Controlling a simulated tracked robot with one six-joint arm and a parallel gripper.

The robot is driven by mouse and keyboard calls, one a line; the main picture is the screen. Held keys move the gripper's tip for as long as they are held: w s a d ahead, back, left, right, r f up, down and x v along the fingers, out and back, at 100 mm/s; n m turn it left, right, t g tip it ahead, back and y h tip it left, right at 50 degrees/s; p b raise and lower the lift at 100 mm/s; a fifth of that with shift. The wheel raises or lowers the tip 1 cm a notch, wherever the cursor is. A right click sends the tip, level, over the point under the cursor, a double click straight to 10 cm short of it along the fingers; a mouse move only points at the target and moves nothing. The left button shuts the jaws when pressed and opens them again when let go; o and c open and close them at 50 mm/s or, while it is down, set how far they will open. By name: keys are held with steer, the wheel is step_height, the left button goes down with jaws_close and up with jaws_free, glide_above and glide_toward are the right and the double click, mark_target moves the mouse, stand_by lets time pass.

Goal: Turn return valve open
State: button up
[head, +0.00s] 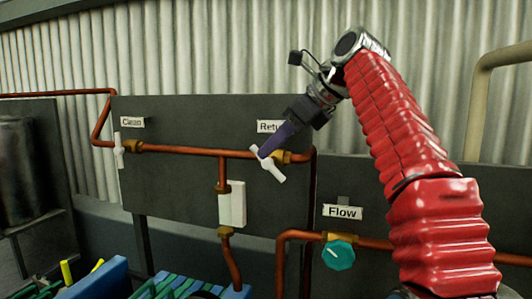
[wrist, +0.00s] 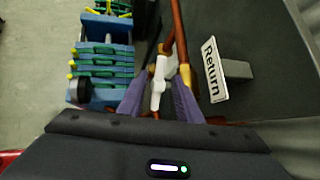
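The return valve has a white handle (head: 268,164) on the copper pipe, under the partly covered "Return" label (head: 269,127). In the head view the handle lies diagonally, from upper left to lower right, across the pipe line. My gripper (head: 262,152) reaches down to it from the upper right, its purple fingers at the handle. In the wrist view the white handle (wrist: 157,92) shows between the two fingers of my gripper (wrist: 162,78). The fingers stand apart, one on each side, and look open around the handle; contact is not clear.
A "Clean" valve (head: 118,150) with an upright white handle is at the left of the dark panel (head: 170,180). A white box (head: 232,204) and a teal flow knob (head: 338,255) sit lower. Blue and green equipment (wrist: 103,60) stands below.

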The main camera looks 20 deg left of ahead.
steer(key=shift+v, duration=1)
steer(key=s+d+f+n+t+h, duration=0.15)
steer(key=s+d+f+n, duration=0.3)
steer(key=d, duration=0.45)
steer(key=s+d+f+n+t+h, duration=0.1)
steer(key=s+d+f+n+h, duration=0.25)
steer(key=d+f, duration=0.45)
steer(key=s+d+f+n+h, duration=0.1)
steer(key=s+d+f+n, duration=0.2)
steer(key=s+d+f, duration=0.2)
steer(key=s+d+f+n+h, duration=0.1)
steer(key=s+d+f+n, duration=0.3)
steer(key=s+f, duration=0.4)
steer(key=s+d+f+n+h, duration=0.1)
steer(key=s+d+f+n, duration=0.3)
steer(key=f, duration=0.8)
steer(key=s+d, duration=0.2)
steer(key=shift+s+d+f+h, duration=0.3)
steer(key=shift+d+h, duration=0.05)
steer(key=shift+h, duration=0.05)
